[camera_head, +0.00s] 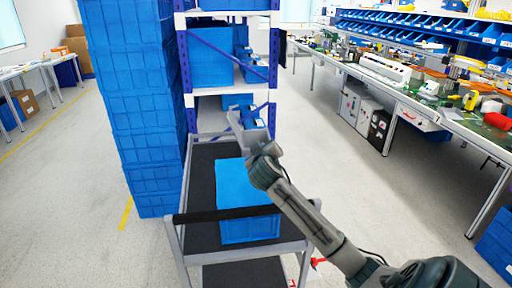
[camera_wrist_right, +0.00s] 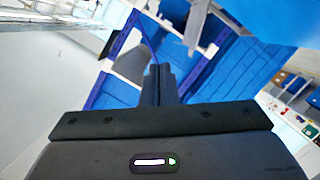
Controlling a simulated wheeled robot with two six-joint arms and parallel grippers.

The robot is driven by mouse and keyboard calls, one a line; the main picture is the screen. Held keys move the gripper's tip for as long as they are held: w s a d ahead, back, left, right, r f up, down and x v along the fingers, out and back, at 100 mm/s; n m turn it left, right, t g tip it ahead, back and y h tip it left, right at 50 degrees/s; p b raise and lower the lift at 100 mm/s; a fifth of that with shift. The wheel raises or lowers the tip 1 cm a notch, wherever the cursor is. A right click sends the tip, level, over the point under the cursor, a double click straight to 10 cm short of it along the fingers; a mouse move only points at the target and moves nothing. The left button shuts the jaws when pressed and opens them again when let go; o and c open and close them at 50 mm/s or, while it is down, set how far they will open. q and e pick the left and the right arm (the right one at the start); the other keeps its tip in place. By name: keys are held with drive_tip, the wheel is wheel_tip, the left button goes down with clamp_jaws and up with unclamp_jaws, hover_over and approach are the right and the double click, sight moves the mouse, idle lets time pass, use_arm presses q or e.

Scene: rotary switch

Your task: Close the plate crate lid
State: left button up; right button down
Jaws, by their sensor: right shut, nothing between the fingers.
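The blue plate crate (camera_head: 250,229) stands on the dark deck of a cart in the head view. Its lid (camera_head: 233,183) shows as a smooth, lighter blue surface that looks flat across the top. My right arm hides the crate's far right part, so I cannot tell whether the lid is fully seated there. My right gripper (camera_head: 236,122) is beyond the crate's far edge and above the deck, shut and empty. Its closed fingers also show in the right wrist view (camera_wrist_right: 160,82). My left gripper is not in view.
The cart's handle bar (camera_head: 222,213) crosses in front of the crate. A tall stack of blue crates (camera_head: 140,120) stands close on the left. A shelf rack (camera_head: 185,75) stands behind the cart. A cluttered workbench (camera_head: 420,95) is on the right, with open floor between.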

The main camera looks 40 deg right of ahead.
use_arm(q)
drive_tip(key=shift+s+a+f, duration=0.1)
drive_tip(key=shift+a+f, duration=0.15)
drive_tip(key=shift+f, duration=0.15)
use_arm(e)
drive_tip(key=shift+s+d+f, duration=0.4)
drive_tip(key=shift+d+f, duration=0.2)
drive_tip(key=shift+f, duration=0.25)
